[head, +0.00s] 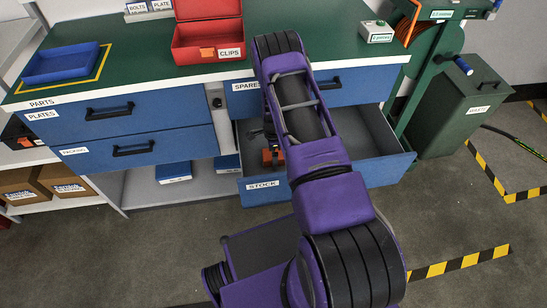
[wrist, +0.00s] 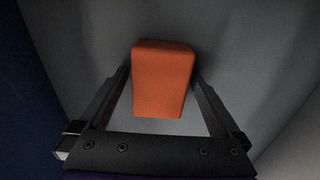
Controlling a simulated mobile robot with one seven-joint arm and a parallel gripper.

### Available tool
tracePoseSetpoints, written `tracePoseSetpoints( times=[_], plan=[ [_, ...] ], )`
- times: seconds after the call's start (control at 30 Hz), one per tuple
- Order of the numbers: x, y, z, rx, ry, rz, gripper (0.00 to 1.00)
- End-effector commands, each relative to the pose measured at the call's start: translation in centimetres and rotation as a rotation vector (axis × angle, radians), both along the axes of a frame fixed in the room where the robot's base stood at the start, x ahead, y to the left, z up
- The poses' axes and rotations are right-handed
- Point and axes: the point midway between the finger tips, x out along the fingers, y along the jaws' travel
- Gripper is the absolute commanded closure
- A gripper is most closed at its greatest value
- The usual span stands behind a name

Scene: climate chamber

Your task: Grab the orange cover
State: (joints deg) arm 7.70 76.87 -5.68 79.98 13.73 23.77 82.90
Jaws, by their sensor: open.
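The orange cover (wrist: 163,80) is a small block-like piece lying on the grey floor of the open STOCK drawer (head: 370,135). My gripper is open and empty. In the head view my purple arm reaches down into the drawer, and a small orange part of the cover (head: 268,158) shows beside the arm. My arm hides most of the gripper and part of the drawer in that view.
The drawer's front and walls surround my gripper. Above is a green worktop (head: 130,50) with a red CLIPS box (head: 208,45) and a blue tray (head: 60,64). A green WASTE bin (head: 468,112) stands at right. Grey floor lies in front.

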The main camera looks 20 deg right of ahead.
Motion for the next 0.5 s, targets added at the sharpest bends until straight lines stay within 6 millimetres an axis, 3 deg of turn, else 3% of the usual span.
tracePoseSetpoints(
  times=[0.07,0.5],
  plan=[
    [0.0,0.0,0.03,0.0,0.0,0.0,0.02],
    [-0.01,-0.01,0.05,0.0,0.0,0.001,0.81]
  ],
)
